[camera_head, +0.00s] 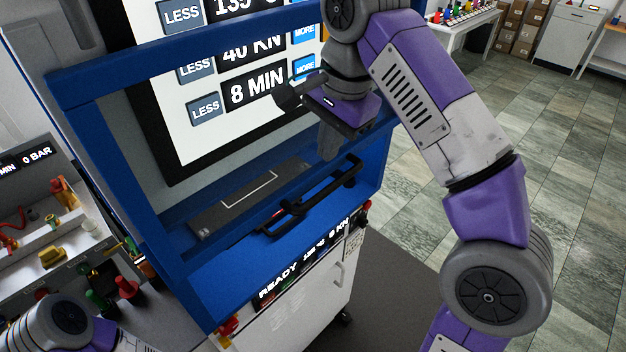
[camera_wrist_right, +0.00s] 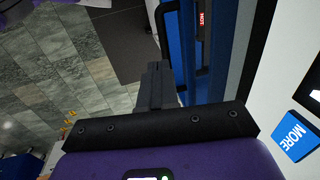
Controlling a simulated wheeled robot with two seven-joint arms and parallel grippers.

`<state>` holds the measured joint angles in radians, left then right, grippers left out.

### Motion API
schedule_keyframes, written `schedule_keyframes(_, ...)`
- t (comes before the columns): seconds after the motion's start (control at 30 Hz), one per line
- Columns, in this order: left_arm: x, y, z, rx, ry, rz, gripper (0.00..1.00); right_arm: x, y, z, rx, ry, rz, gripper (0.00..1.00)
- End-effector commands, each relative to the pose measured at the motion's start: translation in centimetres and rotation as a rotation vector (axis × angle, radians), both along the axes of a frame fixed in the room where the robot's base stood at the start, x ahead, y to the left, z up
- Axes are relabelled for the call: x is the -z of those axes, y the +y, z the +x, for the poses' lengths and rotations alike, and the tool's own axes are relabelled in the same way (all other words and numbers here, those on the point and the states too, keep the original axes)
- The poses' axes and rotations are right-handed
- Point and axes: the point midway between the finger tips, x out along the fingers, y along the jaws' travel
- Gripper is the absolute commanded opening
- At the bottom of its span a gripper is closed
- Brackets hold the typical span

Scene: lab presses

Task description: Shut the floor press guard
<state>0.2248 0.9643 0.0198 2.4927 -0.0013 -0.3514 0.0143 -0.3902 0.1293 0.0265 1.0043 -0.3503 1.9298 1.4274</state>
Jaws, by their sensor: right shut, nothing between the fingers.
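The floor press guard (camera_head: 224,302) is a blue frame on the front of the press, with a black bar handle (camera_head: 312,196) on its lower front. I cannot tell how far the guard is from its shut position. My right gripper (camera_head: 328,150) is shut and empty, fingers pointing down, just above and behind the handle's right end; contact is unclear. In the right wrist view, its closed fingers (camera_wrist_right: 158,82) point towards the handle (camera_wrist_right: 157,22) and the blue guard (camera_wrist_right: 187,55). My left arm shows at the lower left, but its gripper is out of view.
Behind the blue frame stands a screen (camera_head: 250,90) with LESS and MORE buttons. Below is a white cabinet (camera_head: 305,315) with a READY display. A bench with fittings (camera_head: 50,230) stands at the left. Open tiled floor (camera_head: 560,150) lies to the right.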

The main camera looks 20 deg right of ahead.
Motion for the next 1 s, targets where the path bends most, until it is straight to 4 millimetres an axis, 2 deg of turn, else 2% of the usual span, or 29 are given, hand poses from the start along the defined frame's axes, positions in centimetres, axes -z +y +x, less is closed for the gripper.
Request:
schedule_keyframes(0.03,0.9,0.0,0.0,-0.001,-0.001,0.0,0.85,1.5,0.0,0.2,0.0,0.006,-0.002,0.0)
schedule_keyframes(0.2,2.3,0.0,0.1,-0.001,-0.002,0.0,0.85,5.3,0.3,0.9,0.001,0.008,-0.002,0.0)
schedule_keyframes(0.5,3.6,0.0,0.1,-0.001,-0.002,0.0,0.85,10.4,0.7,1.9,0.0,0.006,-0.001,0.0)
schedule_keyframes(0.7,3.7,0.0,0.1,-0.001,-0.002,0.0,0.85,11.9,0.8,2.3,0.0,0.004,-0.002,0.0)
schedule_keyframes(1.0,3.7,0.0,0.1,-0.001,-0.003,0.001,0.85,12.0,0.9,2.3,-0.001,0.003,0.0,0.0)
